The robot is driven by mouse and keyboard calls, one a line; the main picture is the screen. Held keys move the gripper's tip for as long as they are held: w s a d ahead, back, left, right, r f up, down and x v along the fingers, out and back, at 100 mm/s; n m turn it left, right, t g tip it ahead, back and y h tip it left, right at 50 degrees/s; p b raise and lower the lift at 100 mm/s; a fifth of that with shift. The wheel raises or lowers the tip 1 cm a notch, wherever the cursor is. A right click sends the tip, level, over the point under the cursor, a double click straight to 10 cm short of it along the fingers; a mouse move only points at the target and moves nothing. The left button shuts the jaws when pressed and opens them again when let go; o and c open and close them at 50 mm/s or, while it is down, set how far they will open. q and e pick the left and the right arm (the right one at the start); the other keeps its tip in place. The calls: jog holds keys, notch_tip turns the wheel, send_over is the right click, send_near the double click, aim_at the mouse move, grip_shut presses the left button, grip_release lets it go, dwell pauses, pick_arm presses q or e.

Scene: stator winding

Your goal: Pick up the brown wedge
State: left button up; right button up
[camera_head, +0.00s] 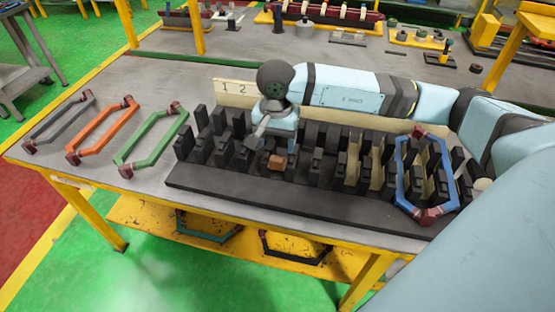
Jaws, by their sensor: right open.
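The brown wedge (277,162) is a small block among the black upright posts of the stator fixture (300,203), near its front edge left of centre. My right gripper (268,143) comes in from the right and hangs just above and behind the wedge, with its fingers pointing down. It is open and holds nothing that I can see. The fingertips are small and partly hidden among the posts, so I cannot tell whether they touch the wedge. My left gripper is not in view.
Grey, orange (101,130) and green (151,139) coil frames lie on the bench at left. A blue coil frame (401,176) sits over the posts at right. A board marked 1 and 2 (233,90) stands behind the posts. More coils lie on the yellow shelf (150,213) below.

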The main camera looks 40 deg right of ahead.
aim_at(276, 160)
jog(key=shift+f, duration=0.55)
notch_tip(276, 160, down, 5)
jog(key=shift+f+p, duration=0.1)
jog(key=shift+p, duration=0.55)
jog(key=c, duration=1)
